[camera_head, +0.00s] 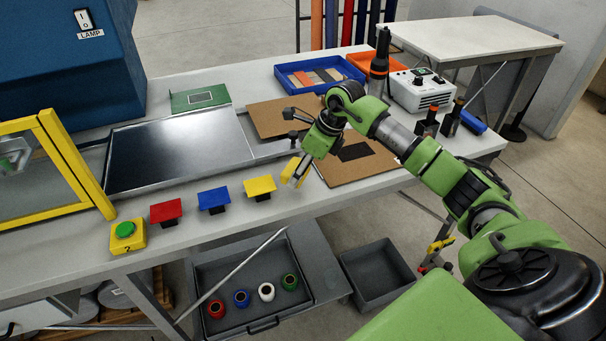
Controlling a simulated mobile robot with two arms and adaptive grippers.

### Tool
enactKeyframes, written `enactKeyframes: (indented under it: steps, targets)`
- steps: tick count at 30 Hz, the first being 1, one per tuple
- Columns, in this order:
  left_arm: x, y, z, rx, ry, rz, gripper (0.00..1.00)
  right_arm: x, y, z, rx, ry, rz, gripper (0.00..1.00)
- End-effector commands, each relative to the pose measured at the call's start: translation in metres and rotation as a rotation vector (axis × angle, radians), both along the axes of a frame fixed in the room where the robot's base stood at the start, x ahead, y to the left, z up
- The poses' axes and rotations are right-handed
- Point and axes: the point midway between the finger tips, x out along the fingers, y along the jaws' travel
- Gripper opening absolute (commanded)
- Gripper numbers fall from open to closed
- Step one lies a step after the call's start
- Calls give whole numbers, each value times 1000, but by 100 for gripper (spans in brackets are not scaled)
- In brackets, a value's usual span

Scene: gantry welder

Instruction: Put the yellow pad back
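The yellow pad (259,185) is a small square plate on a dark block near the table's front edge, right of the blue pad (214,199) and the red pad (166,211). My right gripper (292,178) points down just right of the yellow pad, apart from it in the picture. My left gripper is not in view.
A green button on a yellow box (127,235) stands left of the pads. A metal plate (182,150) lies behind them. A blue tray (318,68) is at the back.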

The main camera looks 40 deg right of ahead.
Motion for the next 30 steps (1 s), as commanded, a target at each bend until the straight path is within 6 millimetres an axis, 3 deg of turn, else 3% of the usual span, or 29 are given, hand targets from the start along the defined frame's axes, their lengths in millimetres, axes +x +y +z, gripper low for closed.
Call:
enactKeyframes:
  steps: [6,12,23,24,25,26,30]
  targets:
    - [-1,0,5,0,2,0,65,5,-8,-13,0,2,-1,41]
    - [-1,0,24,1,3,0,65,4,-6,-38,2,2,0,41]
    - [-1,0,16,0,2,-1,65,5,-7,-46,-1,-1,1,41]
    - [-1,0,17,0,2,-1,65,5,-7,-45,-1,-2,1,63]
    - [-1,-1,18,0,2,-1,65,5,-7,-45,-1,-2,1,71]
    - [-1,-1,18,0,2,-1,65,5,-7,-45,-1,-1,1,75]
    - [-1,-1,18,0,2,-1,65,5,-7,-45,0,0,1,75]
